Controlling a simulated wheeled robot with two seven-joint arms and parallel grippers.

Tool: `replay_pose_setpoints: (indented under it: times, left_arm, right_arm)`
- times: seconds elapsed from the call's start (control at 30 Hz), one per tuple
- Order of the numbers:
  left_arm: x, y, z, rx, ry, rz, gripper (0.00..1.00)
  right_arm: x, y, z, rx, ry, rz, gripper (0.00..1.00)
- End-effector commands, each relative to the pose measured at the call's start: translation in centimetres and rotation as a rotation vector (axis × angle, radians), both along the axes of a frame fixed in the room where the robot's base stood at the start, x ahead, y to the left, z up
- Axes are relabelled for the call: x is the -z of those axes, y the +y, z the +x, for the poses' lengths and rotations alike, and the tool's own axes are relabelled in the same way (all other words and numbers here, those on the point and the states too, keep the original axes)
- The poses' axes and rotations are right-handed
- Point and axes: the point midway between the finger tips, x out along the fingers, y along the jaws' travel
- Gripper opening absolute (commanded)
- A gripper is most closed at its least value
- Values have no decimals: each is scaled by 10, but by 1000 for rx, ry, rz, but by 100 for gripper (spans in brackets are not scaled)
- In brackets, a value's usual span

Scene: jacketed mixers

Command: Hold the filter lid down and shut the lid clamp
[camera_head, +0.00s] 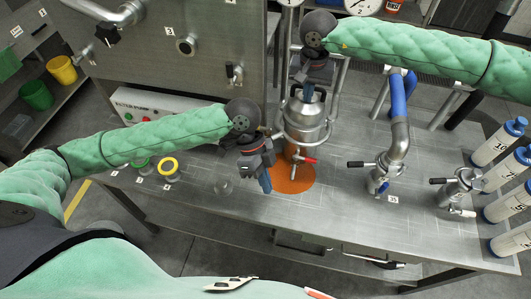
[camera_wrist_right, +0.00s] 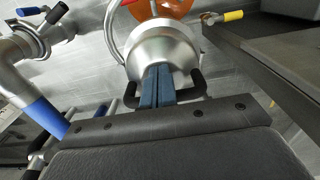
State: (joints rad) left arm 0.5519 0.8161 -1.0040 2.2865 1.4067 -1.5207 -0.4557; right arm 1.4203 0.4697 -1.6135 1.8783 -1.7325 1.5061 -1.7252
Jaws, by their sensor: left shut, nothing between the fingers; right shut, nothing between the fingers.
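The steel filter housing (camera_head: 302,122) with its domed lid stands over an orange disc (camera_head: 293,182) on the bench. The lid (camera_wrist_right: 160,48) fills the middle of the right wrist view. My right gripper (camera_head: 308,94) is above the lid with its blue fingers shut, pointing down at the top between the black handle's sides (camera_wrist_right: 194,84); contact cannot be told. My left gripper (camera_head: 265,184) is shut and empty, pointing down at the front left of the housing. A red-ended lever (camera_head: 308,160) sticks out to the right low on the housing; whether it is the lid clamp is unclear.
A steel cabinet (camera_head: 180,60) stands behind on the left. A pipe with a blue sleeve (camera_head: 398,132) and black-handled valves rise on the right. White cylinders (camera_head: 497,145) line the right edge. A yellow ring (camera_head: 168,165) lies at left. The bench's front middle is clear.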

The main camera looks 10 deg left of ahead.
Motion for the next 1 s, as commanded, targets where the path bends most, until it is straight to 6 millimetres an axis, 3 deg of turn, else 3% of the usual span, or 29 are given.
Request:
replay_pose_setpoints:
  times: [0.1, 0.5, 1.0]
  left_arm:
    - [19, -9, -26, 4, 61, -18, 0]
    - [66, -34, -105, 0, 216, -68, 0]
    - [125, -63, -181, -74, 226, -72, 0]
  right_arm:
    - [3, -2, 2, 4, -1, -3, 0]
    - [3, -2, 2, 4, -1, -3, 0]
    - [3, -2, 2, 4, -1, -3, 0]
